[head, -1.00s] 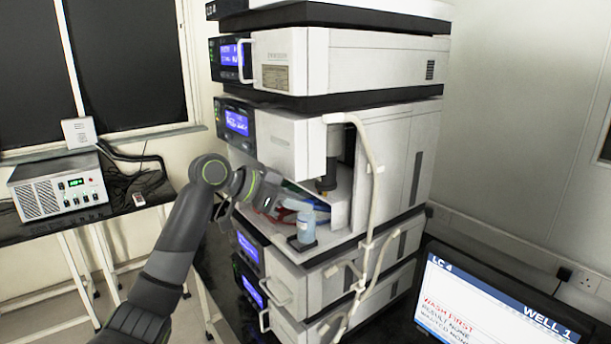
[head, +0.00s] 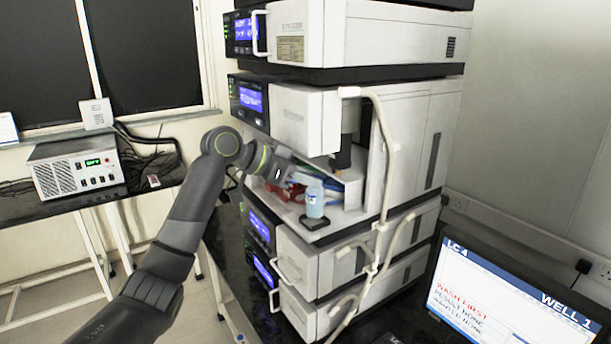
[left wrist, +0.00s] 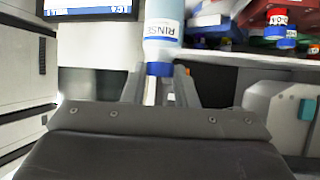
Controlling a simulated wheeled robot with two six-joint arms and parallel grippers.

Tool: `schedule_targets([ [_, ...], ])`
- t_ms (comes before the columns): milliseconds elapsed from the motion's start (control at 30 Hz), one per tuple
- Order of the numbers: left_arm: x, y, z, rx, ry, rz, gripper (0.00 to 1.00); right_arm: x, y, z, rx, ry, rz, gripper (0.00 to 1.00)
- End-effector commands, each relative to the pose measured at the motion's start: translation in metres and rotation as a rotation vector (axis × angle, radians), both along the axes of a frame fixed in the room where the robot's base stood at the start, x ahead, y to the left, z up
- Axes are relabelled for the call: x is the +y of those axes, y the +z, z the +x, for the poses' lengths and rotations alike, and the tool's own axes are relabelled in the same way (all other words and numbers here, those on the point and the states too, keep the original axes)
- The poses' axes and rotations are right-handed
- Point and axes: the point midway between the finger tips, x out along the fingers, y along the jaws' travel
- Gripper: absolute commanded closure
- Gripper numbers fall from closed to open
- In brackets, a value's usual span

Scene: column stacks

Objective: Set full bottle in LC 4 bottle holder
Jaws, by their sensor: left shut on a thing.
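My left gripper (head: 308,182) reaches in from the left and is shut on a pale blue bottle (head: 315,204) at its top. In the left wrist view the gripper fingers (left wrist: 160,88) sit on either side of the blue cap (left wrist: 159,69), and the bottle (left wrist: 163,28) shows the word RINSE upside down. The bottle looks upright, over a small dark square holder (head: 316,222) at the front of the open bay. I cannot tell whether its base touches the holder. The right gripper is not in view.
The instrument stack (head: 412,150) rises around the bay, with a pale hose (head: 388,150) hanging to the right of the bottle. Red and blue items (head: 285,191) lie in the bay behind my gripper. A monitor (head: 510,300) reading LC 4 stands at lower right.

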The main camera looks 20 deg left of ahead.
Motion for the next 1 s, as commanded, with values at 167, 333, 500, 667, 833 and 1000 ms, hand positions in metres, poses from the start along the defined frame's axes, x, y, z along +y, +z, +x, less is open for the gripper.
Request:
schedule_targets([
  [167,-0.0002,0.0003,-0.0001,-0.001,0.000,0.000,1.00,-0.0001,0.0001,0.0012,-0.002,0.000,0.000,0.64],
  [333,0.0000,0.0006,-0.0006,0.000,0.000,0.000,1.00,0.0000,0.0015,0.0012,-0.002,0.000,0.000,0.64],
  [500,0.0005,0.0006,-0.0022,0.000,0.000,0.000,1.00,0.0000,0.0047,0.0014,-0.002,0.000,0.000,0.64],
  [667,0.0006,0.0000,-0.0030,0.000,0.000,0.000,1.00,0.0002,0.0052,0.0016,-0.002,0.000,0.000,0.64],
  [833,0.0005,0.0000,-0.0029,0.000,0.000,0.000,1.00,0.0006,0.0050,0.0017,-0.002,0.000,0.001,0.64],
  [1000,0.0006,0.0000,-0.0029,0.000,0.000,0.000,1.00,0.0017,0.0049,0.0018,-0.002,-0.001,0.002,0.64],
])
